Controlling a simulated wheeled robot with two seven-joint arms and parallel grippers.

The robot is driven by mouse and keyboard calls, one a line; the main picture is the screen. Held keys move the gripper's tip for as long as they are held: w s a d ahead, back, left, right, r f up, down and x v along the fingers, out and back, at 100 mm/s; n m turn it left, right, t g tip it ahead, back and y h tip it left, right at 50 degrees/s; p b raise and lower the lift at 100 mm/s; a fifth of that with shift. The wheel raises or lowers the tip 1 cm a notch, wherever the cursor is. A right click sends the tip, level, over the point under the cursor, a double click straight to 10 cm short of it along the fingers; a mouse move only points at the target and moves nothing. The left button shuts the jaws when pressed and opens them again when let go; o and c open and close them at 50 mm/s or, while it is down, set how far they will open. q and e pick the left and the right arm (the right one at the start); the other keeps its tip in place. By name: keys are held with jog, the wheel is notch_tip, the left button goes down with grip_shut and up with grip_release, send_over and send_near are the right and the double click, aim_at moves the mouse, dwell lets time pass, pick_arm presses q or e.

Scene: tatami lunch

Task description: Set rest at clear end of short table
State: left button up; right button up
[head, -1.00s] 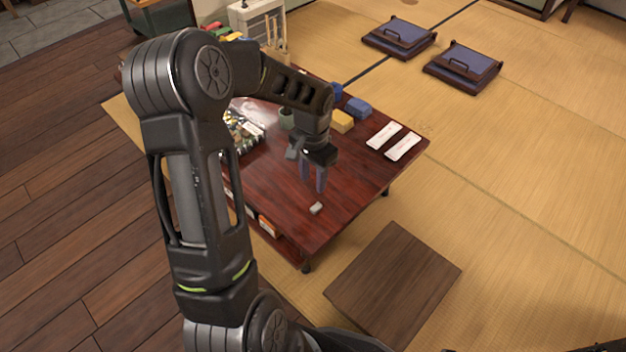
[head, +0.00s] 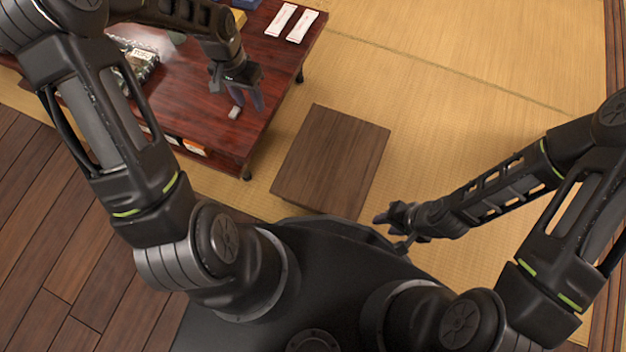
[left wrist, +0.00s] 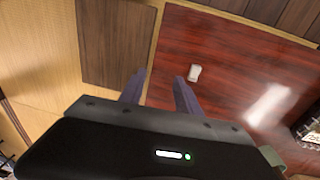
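A small white rest (head: 234,112) lies on the glossy dark red table (head: 195,95), near the table's front right end. It also shows in the left wrist view (left wrist: 195,73), just beyond my left fingertips. My left gripper (head: 248,102) is open and empty above the table, right beside the rest in the picture. In the left wrist view its two fingers (left wrist: 158,88) stand apart with nothing between them. My right gripper (head: 386,230) is low near my base, with its fingers apart and nothing seen in it. A plain brown low table (head: 333,160) stands on the mat, its top bare.
Two white packets (head: 291,22) lie at the red table's far right end. A box with dark contents (head: 140,62) sits farther left on it. Orange and white items (head: 190,147) show under its front edge. Tatami (head: 450,120) is open to the right.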

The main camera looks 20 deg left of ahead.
pick_arm(q)
jog(key=s+d+f+h, duration=0.1)
jog(key=s+d+f, duration=0.1)
jog(key=d+f, duration=0.3)
jog(key=s+d+f+n+h, duration=0.1)
jog(key=s+d+f, duration=0.1)
jog(key=d, duration=0.4)
jog(key=s+d+f+h, duration=0.1)
jog(key=s+d+f, duration=0.25)
jog(key=d, duration=0.25)
jog(key=s+d+f+n, duration=0.2)
jog(key=s+d+f, duration=0.3)
jog(key=s, duration=0.2)
jog(key=shift+s+d+t+y, duration=0.25)
jog(key=shift+t+y, duration=0.05)
jog(key=shift+t, duration=0.1)
jog(key=shift+a, duration=0.1)
